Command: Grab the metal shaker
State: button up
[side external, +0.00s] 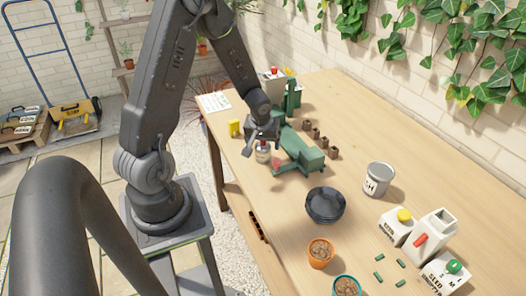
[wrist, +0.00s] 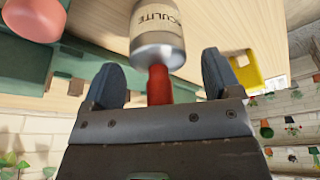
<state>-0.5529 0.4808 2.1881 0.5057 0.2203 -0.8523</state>
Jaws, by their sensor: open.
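A small metal shaker (side external: 263,155) with a pale label stands on the table below my gripper (side external: 263,138) in the side external view. In the wrist view the shaker (wrist: 158,42) shows a silvery end, a cream label ending in "CULITE" and a red top (wrist: 159,85). The red top lies between the two spread fingers of my gripper (wrist: 162,78), with space visible on both sides. My gripper is open and holds nothing. The shaker's far end is cut off by the wrist frame's top edge.
A green press-like device (side external: 300,153) stands just right of the shaker, with a pink-red knob (wrist: 33,18) close by. A yellow object (side external: 234,128) is on the left. A black bowl (side external: 325,204), metal pail (side external: 378,180), pots and cartons stand nearer the front.

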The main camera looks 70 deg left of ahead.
jog(key=shift+c, duration=0.2)
jog(key=c, duration=1)
jog(key=shift+c, duration=0.2)
